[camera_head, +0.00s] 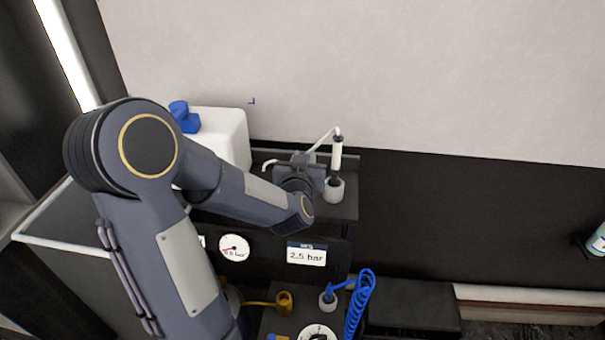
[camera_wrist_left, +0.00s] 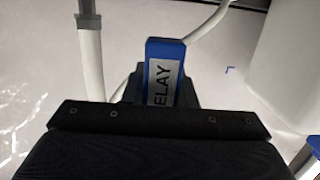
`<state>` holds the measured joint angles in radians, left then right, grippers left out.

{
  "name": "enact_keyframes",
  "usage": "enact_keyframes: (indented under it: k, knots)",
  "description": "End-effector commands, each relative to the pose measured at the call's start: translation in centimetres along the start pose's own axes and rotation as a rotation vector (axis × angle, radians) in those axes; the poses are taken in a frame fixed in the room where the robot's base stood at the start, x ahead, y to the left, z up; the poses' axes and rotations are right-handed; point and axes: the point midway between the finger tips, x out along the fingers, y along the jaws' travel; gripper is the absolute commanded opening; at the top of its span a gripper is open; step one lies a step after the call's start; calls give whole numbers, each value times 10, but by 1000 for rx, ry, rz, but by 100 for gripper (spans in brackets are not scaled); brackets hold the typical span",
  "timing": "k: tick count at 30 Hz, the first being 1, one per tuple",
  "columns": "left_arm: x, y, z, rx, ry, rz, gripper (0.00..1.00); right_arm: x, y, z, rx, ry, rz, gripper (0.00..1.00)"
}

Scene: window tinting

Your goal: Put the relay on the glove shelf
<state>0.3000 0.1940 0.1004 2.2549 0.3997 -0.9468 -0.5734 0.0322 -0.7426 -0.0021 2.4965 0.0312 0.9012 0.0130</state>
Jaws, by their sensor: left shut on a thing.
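The relay (camera_wrist_left: 165,50) shows in the left wrist view as a blue block with a white label, of which "ELAY" is readable. My left gripper (camera_head: 301,163) is shut on it; the dark gripper body hides the relay's lower part in the wrist view. In the head view the gripper is over the dark top of a unit, in front of the pale wall, and the relay cannot be made out there. My right gripper is not in view. I cannot pick out a glove shelf for certain.
A white canister (camera_head: 228,135) with a blue cap stands left of the gripper. A white-tubed pump fitting (camera_head: 337,160) stands close on its right. Below are a gauge (camera_head: 233,248), a "2.5 bar" display (camera_head: 306,255) and a coiled blue hose (camera_head: 359,300).

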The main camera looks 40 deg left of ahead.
Motion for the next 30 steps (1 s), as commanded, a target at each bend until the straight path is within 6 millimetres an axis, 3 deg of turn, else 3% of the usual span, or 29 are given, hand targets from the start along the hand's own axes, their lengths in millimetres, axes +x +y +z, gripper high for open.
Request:
enact_keyframes:
  k: [3, 10, 16, 21, 30]
  knots:
    - [28, -6, 17, 2, -9, -3, 0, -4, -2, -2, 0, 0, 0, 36]
    - [61, -12, 45, -1, -2, 0, 0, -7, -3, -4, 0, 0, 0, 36]
    - [73, -14, 56, -1, -1, -1, 0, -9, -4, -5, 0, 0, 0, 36]
    - [76, -14, 81, -1, -3, 0, 0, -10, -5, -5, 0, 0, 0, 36]
    - [77, -13, 85, -2, 2, 1, 0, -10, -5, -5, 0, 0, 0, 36]
